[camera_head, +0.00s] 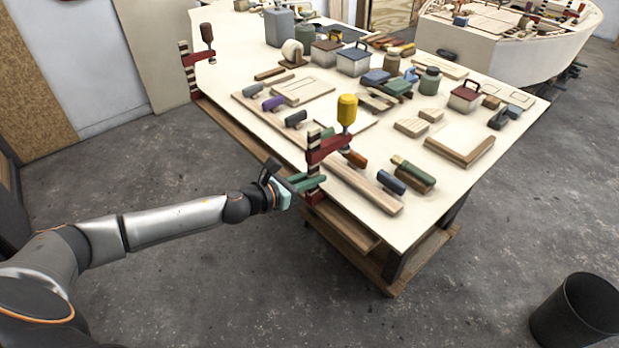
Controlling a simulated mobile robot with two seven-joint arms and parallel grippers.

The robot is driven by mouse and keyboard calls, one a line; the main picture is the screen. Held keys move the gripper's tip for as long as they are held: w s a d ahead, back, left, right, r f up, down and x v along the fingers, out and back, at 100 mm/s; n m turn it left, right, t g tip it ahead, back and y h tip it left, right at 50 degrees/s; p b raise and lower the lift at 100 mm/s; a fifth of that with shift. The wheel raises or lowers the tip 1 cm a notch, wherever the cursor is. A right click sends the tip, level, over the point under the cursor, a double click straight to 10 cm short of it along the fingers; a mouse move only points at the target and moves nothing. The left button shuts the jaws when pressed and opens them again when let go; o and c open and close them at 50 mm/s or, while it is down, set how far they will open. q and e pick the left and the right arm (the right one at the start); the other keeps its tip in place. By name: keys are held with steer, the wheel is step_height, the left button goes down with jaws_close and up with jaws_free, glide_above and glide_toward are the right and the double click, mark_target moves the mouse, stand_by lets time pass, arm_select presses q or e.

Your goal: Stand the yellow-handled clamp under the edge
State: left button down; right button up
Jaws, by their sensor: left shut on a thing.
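The yellow-handled clamp (328,147) stands upright at the near left edge of the workbench (478,190), its yellow handle (347,110) up. Its upper red arm reaches over the bench top, and its dark red lower end shows below the top's edge. I cannot tell whether its jaws touch the wood. My left gripper (311,183), with green fingers, reaches in from the left and is shut on the clamp's bar low down, beside the bench edge. The fingers hide part of the bar. My right gripper is out of view.
A second red clamp with a brown handle (207,34) sits at the bench's far left edge. Planes, blocks, jars and boxes crowd the bench top. A black bin (577,312) stands at lower right. The floor left of the bench is clear.

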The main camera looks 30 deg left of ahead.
arm_select(q)
steer(key=shift+w+r, duration=0.15)
steer(key=shift+w, duration=0.05)
stand_by(0.4)
steer(key=c, duration=0.8)
jaws_free()
steer(key=shift+s+f, duration=0.1)
steer(key=shift+f, duration=0.15)
steer(key=b+v, duration=0.4)
steer(key=v, duration=0.8)
steer(key=shift+s+a+r, duration=0.1)
steer(key=shift+s+r, duration=0.05)
steer(key=shift+r, duration=0.05)
steer(key=shift+f, duration=0.1)
